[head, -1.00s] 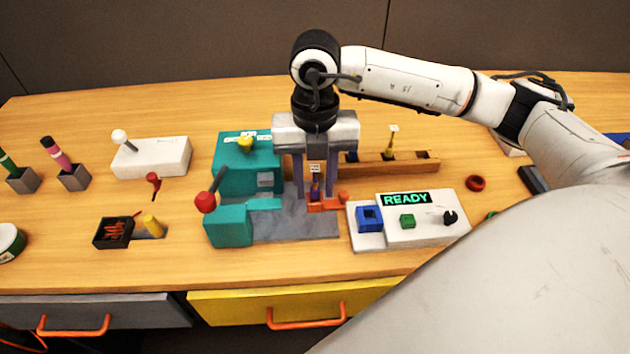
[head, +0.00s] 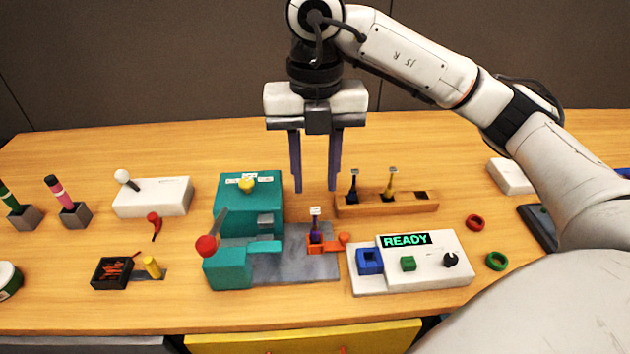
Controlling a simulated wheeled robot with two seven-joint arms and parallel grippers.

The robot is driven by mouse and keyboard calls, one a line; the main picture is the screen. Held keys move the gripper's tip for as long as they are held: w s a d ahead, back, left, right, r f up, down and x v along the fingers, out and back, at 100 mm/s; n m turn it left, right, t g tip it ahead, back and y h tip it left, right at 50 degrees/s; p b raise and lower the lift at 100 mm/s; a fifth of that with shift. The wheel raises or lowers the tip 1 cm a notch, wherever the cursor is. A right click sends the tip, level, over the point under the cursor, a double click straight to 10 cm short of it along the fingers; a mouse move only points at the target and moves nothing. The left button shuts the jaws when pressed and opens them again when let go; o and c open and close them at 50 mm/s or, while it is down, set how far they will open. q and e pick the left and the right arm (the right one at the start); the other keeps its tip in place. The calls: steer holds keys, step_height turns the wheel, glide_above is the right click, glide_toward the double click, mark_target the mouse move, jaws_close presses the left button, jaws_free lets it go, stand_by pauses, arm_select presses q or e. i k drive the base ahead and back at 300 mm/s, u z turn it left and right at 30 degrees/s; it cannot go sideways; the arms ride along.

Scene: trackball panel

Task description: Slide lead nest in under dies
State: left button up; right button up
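A small orange nest (head: 330,244) with a round orange knob sits on the grey plate (head: 295,268) of the teal press (head: 250,205). A dark blue lead with a white tag (head: 315,226) stands upright in the nest. The nest is to the right of the press's teal jaws. A red-balled lever (head: 207,245) rises from the front teal block. My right gripper (head: 314,188) hangs above and behind the nest, fingers pointing down, open and empty, apart from the lead. My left gripper is not in view.
A wooden rack (head: 375,208) behind the nest holds two tagged leads. A white panel (head: 440,272) with a READY display stands right of the nest. A white box with a lever (head: 160,197) and a black tray (head: 110,273) are left. Front table edge is clear.

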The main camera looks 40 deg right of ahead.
mark_target(344, 238)
steer(key=k, duration=1)
